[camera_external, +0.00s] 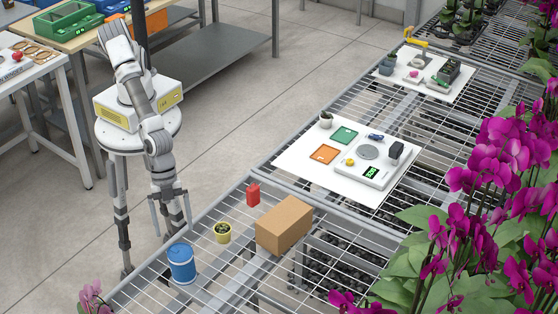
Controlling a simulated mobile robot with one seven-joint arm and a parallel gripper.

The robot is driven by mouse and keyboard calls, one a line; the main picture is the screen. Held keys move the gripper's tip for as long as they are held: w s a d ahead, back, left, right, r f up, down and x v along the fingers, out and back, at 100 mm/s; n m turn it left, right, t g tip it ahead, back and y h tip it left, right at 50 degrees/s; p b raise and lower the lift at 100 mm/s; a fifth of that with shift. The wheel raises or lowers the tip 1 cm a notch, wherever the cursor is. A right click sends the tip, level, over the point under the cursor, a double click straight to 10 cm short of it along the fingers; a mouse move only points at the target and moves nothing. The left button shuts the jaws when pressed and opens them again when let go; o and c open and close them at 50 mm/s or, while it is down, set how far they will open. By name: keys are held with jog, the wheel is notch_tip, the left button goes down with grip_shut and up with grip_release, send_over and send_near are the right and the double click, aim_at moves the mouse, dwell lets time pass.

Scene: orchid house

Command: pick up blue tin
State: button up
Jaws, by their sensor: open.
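The blue tin (181,264) stands upright on the wire-mesh bench near the front left corner. It is a cylinder with a pale band near its top. My gripper (170,222) hangs at the end of my lowered arm, at the left edge of the bench. It is open and empty, with its fingers pointing down. In the picture it is above and slightly left of the blue tin, apart from it.
A yellow pot (223,232), a red container (253,194) and a cardboard box (284,226) stand right of the tin. A white board (310,170) with trays and a scale (368,171) lies farther back. Magenta orchids (500,170) crowd the right side.

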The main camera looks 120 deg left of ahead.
aim_at(182, 265)
jog(key=x, duration=1.3)
jog(key=shift+w, duration=0.15)
jog(key=shift+c, duration=0.2)
jog(key=c, duration=1.4)
jog(key=shift+r, duration=0.1)
